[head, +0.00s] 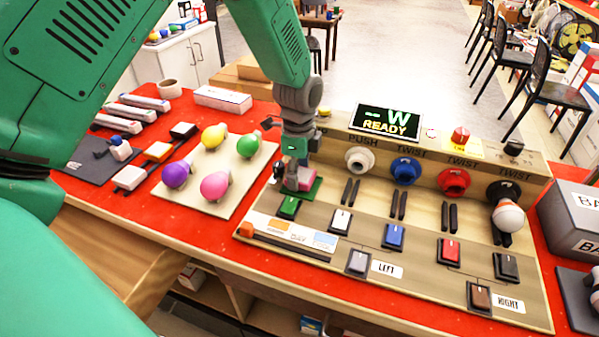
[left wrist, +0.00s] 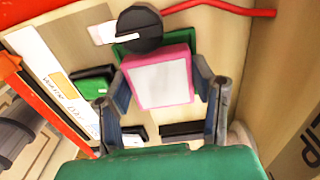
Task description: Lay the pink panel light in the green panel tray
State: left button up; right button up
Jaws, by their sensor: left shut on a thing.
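The pink panel light (head: 308,175) is a small square block with a pink rim; its pale face (left wrist: 160,80) fills the middle of the left wrist view. My left gripper (head: 298,180) points down and is shut on it, one finger at each side. The green panel tray (head: 314,190) is under and around the panel light, partly hidden by it and the gripper. In the left wrist view the tray (left wrist: 124,48) shows past the panel's upper left edge. I cannot tell whether the panel touches the tray. My right gripper is not in view.
A green rocker switch (head: 289,207) sits just in front of the tray. A white socket (head: 360,160) and a READY display (head: 386,121) stand to the right. A board with several coloured bulbs (head: 232,196) lies to the left. A dark round knob (left wrist: 140,28) is beside the panel.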

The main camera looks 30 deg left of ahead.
pick_arm(q)
jog(key=shift+d+r, duration=0.1)
jog(key=shift+d, duration=0.15)
jog(key=shift+d+p, duration=0.15)
jog(key=shift+p, duration=0.25)
jog(key=shift+f, duration=0.5)
dwell(0.5)
